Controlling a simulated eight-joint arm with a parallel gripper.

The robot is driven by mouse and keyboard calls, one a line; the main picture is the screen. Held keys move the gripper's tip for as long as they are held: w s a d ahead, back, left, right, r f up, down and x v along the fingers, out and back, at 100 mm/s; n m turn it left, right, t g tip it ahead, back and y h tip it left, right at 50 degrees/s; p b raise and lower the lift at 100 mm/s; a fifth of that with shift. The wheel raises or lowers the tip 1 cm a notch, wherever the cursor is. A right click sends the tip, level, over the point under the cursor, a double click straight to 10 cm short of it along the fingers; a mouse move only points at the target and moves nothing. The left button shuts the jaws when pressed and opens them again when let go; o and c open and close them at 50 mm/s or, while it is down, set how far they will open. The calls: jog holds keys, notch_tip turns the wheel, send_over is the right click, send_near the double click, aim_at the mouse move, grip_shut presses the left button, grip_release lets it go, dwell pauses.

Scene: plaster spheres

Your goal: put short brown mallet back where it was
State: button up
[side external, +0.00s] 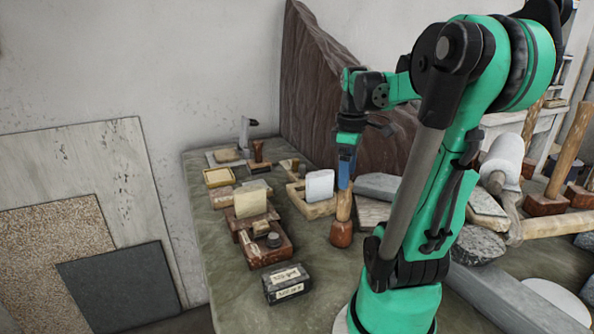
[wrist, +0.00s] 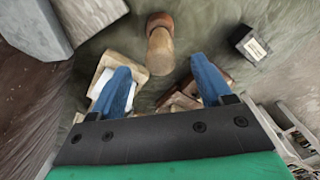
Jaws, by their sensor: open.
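The short brown mallet (side external: 342,222) stands on the table with its reddish-brown head down and its paler handle up. It also shows in the wrist view (wrist: 160,52), at the top middle, just beyond the gap between the fingers. My gripper (side external: 346,184) points down, with its blue fingers at the upper end of the handle in the side external view. In the wrist view my gripper (wrist: 160,66) is open, its two blue fingers wide apart. I cannot tell whether a finger touches the handle.
A wooden tray (side external: 316,211) with a white block (side external: 320,184) is close left of the mallet. A dark labelled box (side external: 287,283) stands in front, near a wooden box (side external: 266,250). Grey stone slabs (side external: 378,186) lie right. Bare table lies around the mallet's head.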

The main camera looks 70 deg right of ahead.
notch_tip(320, 180, up, 6)
jog(key=shift+f, duration=0.1)
jog(key=shift+w+a, duration=0.1)
jog(key=shift+w, duration=0.1)
jog(key=w+a+f+t, duration=0.3)
jog(key=w+a, duration=0.4)
jog(key=a, duration=0.4)
jog(key=w+a+f+t, duration=0.4)
jog(key=w+a, duration=0.3)
jog(key=a, duration=0.4)
jog(key=shift+a, duration=0.2)
jog(key=shift+o, duration=0.2)
jog(key=shift+f, duration=0.1)
